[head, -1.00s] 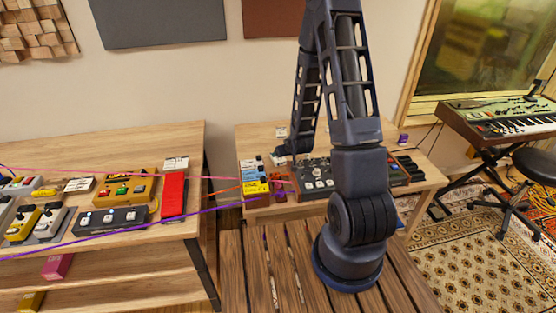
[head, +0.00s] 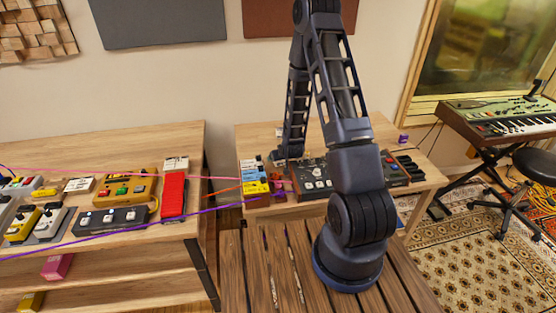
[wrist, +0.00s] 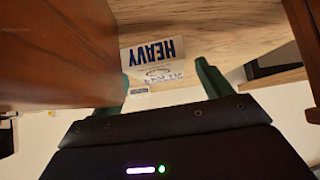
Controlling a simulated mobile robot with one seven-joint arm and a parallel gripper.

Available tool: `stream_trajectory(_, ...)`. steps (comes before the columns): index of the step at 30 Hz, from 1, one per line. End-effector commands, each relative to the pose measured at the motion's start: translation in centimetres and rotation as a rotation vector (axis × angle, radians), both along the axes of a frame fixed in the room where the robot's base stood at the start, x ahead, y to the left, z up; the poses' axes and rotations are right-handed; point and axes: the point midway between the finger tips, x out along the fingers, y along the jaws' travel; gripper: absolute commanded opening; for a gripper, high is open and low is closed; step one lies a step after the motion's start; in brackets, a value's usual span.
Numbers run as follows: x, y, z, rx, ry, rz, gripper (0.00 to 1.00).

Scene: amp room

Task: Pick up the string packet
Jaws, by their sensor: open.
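In the wrist view a flat white packet with blue "HEAVY" lettering (wrist: 152,54), seen upside down, lies on the wood surface. It looks like the string packet. My gripper (wrist: 165,78) is open, with one green finger on each side of the packet's near end. I cannot tell whether the fingers touch it. In the head view my gripper (head: 284,158) is low over the back table, behind the small pedals, and the packet cannot be made out clearly.
A dark mixer-like unit (head: 315,180) stands on the back table (head: 350,130) right of my gripper. A yellow pedal (head: 256,187) stands in front left. In the wrist view a large brown wooden body (wrist: 60,50) fills the left side close by.

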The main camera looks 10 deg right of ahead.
Motion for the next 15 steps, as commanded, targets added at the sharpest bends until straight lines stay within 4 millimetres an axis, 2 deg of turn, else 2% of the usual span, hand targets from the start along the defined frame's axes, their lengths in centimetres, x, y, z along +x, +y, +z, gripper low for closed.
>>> stream_trajectory(10,0.42,0.07,-0.42,0.000,0.000,0.000,0.78)
stream_trajectory(15,0.41,0.07,-0.40,0.000,0.000,0.000,0.45)
